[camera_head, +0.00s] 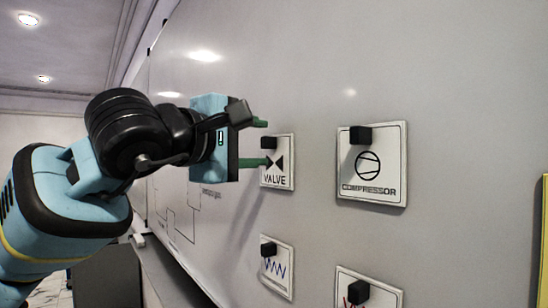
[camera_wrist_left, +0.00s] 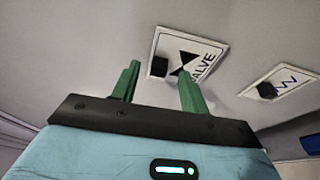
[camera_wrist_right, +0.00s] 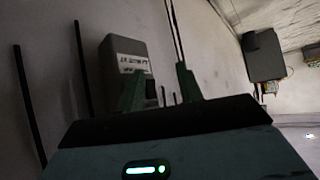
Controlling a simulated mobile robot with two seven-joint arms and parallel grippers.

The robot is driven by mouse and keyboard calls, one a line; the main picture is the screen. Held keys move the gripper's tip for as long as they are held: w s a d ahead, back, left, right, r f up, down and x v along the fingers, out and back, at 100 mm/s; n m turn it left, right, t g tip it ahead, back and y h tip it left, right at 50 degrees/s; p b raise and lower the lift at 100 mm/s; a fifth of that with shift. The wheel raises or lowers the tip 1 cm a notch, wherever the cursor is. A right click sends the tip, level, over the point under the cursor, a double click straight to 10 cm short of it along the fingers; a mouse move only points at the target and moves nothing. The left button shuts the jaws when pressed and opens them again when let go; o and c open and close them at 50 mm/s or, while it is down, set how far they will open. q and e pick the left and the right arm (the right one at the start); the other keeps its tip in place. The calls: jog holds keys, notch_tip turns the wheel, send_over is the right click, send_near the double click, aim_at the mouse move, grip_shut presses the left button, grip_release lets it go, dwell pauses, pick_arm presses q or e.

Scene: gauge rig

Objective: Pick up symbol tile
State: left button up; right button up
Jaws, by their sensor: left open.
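White symbol tiles with black knobs sit on the whiteboard. The VALVE tile (camera_head: 276,176) has a black bow-tie symbol and its knob (camera_head: 269,143) near the top; it also shows in the left wrist view (camera_wrist_left: 205,50). My left gripper (camera_head: 266,143) is open, its green fingers pointing at the board beside this knob. In the left wrist view the knob appears between the fingertips; I cannot tell if they touch. The COMPRESSOR tile (camera_head: 385,188) is to the right. A blue zigzag tile (camera_head: 276,281) is below. My right gripper (camera_wrist_right: 158,75) is open and empty, away from the tiles.
A partly cut-off tile with red marks (camera_head: 384,294) is at the bottom. The whiteboard (camera_head: 300,70) is bare above the tiles, with a line diagram (camera_head: 180,215) at left. A labelled grey box (camera_wrist_right: 125,60) and another box (camera_wrist_right: 263,55) show in the right wrist view.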

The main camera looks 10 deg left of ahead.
pick_arm(q)
jog(key=shift+x, duration=0.9)
jog(key=shift+s+d, duration=0.1)
grip_shut()
jog(key=shift+r, duration=0.1)
